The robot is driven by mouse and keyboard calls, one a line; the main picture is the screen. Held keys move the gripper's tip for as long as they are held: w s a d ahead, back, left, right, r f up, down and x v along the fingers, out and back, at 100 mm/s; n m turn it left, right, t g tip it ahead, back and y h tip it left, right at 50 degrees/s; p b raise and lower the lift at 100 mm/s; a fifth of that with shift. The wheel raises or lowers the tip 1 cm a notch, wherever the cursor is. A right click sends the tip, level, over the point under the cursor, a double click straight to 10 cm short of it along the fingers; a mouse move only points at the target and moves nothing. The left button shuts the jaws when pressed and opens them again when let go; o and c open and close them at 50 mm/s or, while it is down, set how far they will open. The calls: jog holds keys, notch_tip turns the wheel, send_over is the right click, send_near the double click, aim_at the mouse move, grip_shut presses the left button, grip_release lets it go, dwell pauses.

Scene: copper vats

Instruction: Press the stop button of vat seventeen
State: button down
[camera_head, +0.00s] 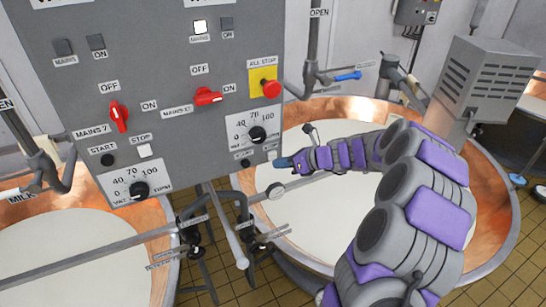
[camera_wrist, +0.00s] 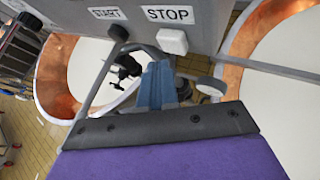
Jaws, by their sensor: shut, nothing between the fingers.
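A grey control panel (camera_head: 165,60) has two columns of controls, and my gripper (camera_head: 281,163) is at the lower edge of its right column. The white stop button (camera_head: 272,155) of that column shows just above my fingertips. In the wrist view the white stop button (camera_wrist: 172,40) sits under a STOP label, just above and slightly right of my gripper (camera_wrist: 158,66). The fingers are shut and empty; whether they touch the button I cannot tell. The black start button (camera_wrist: 118,33) is to its left.
The left column has its own white stop button (camera_head: 144,151) and start button (camera_head: 107,160). A red ALL STOP button (camera_head: 271,89) on yellow is above the right dial (camera_head: 257,134). Copper vats (camera_head: 497,205) flank the pipes and valves below the panel.

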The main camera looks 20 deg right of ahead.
jog(key=shift+s, duration=0.15)
jog(key=s, duration=0.4)
jog(key=shift+s+p, duration=0.4)
dwell(0.5)
